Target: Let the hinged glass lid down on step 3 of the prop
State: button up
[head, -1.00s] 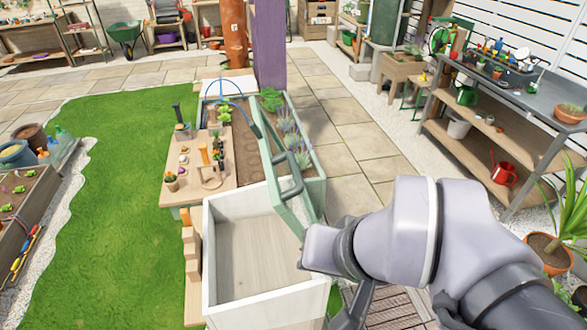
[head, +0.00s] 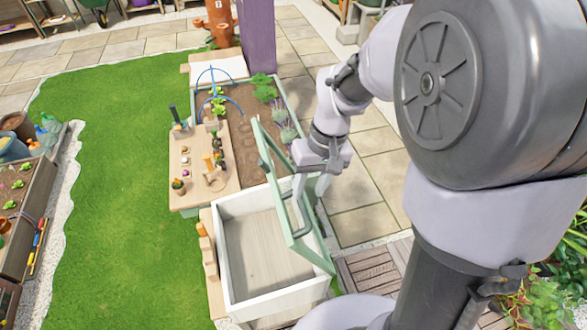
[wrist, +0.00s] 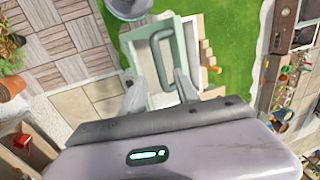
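The green-framed glass lid (head: 275,178) stands raised and tilted along the right side of the white wooden box (head: 270,306). Its green bar handle (head: 296,211) also shows in the wrist view (wrist: 155,60). My gripper (head: 311,190) is beside the lid, close to the handle, in the head view. In the wrist view my gripper (wrist: 160,88) has its two fingers spread, with the handle ahead between them and nothing clearly held. The stepped wooden prop (head: 208,258) stands at the left side of the box, and its steps show in the wrist view (wrist: 206,54). The lid is apart from the prop.
A wooden work board (head: 186,160) with small plants and tools lies behind the box, next to a soil bed (head: 245,130) with plants. A purple post (head: 257,35) stands behind. Lawn (head: 120,200) is open at left, paving (head: 370,200) at right.

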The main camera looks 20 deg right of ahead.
aim_at(303, 206)
jog(key=f, duration=0.3)
jog(key=a+f, duration=0.1)
jog(key=f, duration=0.1)
jog(key=shift+f+b, duration=0.3)
jog(key=shift+b, duration=0.05)
grip_shut()
dwell(1.0)
